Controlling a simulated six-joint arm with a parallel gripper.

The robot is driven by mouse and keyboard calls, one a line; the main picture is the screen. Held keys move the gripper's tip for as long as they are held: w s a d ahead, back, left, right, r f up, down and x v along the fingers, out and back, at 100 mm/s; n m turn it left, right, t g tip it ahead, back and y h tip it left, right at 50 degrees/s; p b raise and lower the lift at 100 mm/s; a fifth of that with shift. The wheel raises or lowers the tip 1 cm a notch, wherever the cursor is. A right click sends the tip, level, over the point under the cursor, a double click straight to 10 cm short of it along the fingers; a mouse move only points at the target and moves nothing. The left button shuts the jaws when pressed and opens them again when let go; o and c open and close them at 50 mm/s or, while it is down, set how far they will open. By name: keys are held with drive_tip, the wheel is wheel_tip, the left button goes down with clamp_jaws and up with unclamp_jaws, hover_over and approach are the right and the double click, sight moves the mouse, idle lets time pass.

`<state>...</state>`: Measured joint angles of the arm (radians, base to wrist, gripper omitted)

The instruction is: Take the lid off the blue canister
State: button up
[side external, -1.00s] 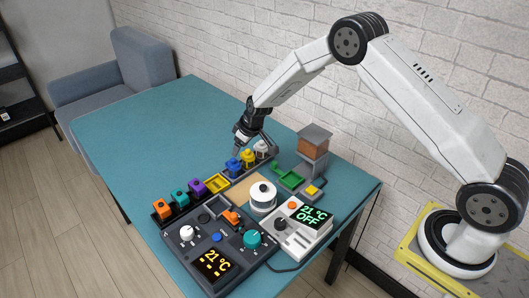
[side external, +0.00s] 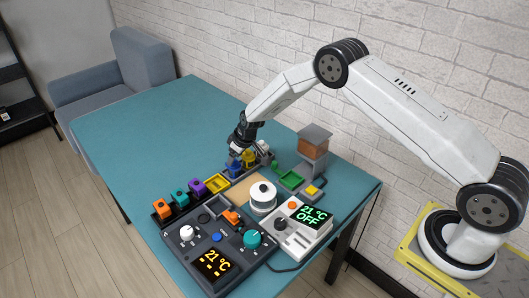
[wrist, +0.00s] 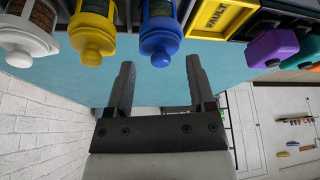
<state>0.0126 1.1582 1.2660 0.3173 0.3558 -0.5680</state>
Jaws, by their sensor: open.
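The blue canister (side external: 234,169) stands in a row beside the yellow canister (side external: 249,161) and white canister (side external: 264,147); my gripper partly hides this row in the side view. In the wrist view the blue lid (wrist: 160,44) has a rounded knob and is on the blue canister, with a dark band of the body above it. My gripper (wrist: 160,63) is open and empty. Its two fingers point toward the blue lid, one on each side of the knob's line, and appear apart from it. In the side view my gripper (side external: 242,150) is just over the row.
The yellow lid (wrist: 91,44) and white lid (wrist: 24,44) sit close to one side of the blue one. A yellow "FAULT" tray (wrist: 219,17) is on the other side. The far table (side external: 160,120) is clear.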

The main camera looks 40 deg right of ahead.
drive_tip(key=shift+w+f, duration=0.3)
drive_tip(key=shift+f, duration=0.35)
clamp_jaws()
